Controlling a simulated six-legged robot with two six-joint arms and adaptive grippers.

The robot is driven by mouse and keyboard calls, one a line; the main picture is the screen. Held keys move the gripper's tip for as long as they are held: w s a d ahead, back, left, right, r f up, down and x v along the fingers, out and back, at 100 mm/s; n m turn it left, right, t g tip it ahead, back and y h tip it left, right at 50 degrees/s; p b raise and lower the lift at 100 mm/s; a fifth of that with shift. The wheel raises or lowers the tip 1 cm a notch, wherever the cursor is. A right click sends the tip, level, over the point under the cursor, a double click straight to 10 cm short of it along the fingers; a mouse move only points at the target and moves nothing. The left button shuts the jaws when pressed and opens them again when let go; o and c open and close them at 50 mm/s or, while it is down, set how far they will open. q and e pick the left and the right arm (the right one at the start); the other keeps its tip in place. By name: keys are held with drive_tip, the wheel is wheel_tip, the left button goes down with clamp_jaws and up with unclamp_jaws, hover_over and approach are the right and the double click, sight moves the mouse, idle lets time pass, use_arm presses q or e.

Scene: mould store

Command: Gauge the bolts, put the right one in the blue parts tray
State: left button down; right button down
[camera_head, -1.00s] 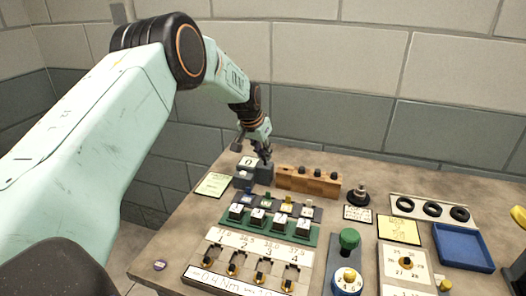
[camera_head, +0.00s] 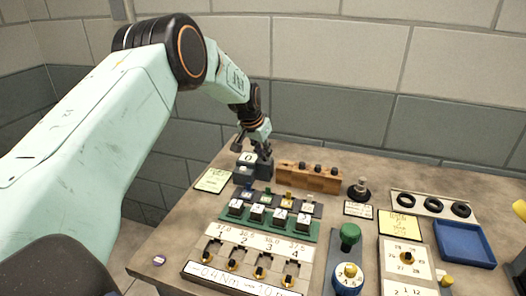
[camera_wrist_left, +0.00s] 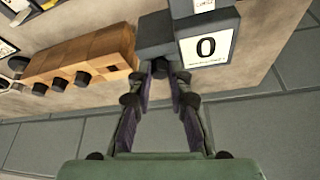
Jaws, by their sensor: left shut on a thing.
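My left gripper (camera_head: 262,152) reaches down to a grey gauge block (camera_head: 264,171) at the back left of the bench. In the left wrist view its fingers (camera_wrist_left: 161,82) are shut on a small dark-headed bolt (camera_wrist_left: 160,66) at the block's edge. The fingers hide most of the bolt, and I cannot tell whether it touches the block. The display (camera_wrist_left: 206,47) beside it reads 0. A wooden rack (camera_head: 308,181) stands to the right with several black-headed bolts (camera_head: 318,167). The blue parts tray (camera_head: 465,244) at the right looks empty.
Green-based numbered blocks (camera_head: 266,216) and a numbered panel (camera_head: 250,250) fill the front. A green-knobbed device (camera_head: 349,237), a dark stand (camera_head: 359,191), a panel with black rings (camera_head: 433,205) and paper notes stand right of them.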

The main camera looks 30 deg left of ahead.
use_arm(q)
drive_tip(key=shift+f, duration=0.2)
drive_tip(key=c, duration=1.2)
unclamp_jaws()
drive_tip(key=shift+o, duration=0.5)
drive_tip(key=o, duration=0.3)
drive_tip(key=shift+o, duration=0.2)
drive_tip(key=shift+r, duration=0.15)
wheel_tip(320, 180, up, 7)
drive_tip(key=p, duration=0.6)
drive_tip(key=shift+r, duration=0.15)
